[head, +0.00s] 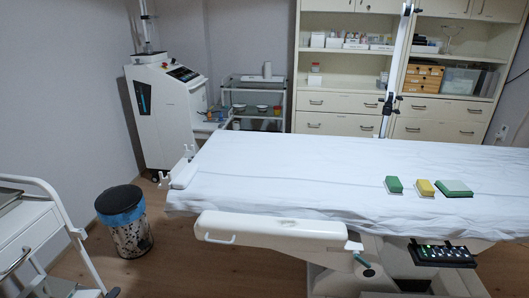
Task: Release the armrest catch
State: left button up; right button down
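The couch (290,165) is covered by a white sheet and stretches across the middle and right of the head view. A long off-white armrest (275,226) lies along its near side, with a white loop handle (217,239) at its left end. A small white lever-like part (354,246) sits by the armrest's right end, above a dark knob-like part (367,271). I cannot tell which of these is the catch. Neither of my grippers is in view.
A dark control panel (441,254) with lit buttons hangs right of the armrest. Green and yellow blocks (425,187) lie on the sheet. A bin (125,225) and a white trolley (35,235) stand left.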

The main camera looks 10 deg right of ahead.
aim_at(356, 253)
jog(key=i+l, duration=0.2)
jog(key=i, duration=0.2)
jog(key=z, duration=1.7)
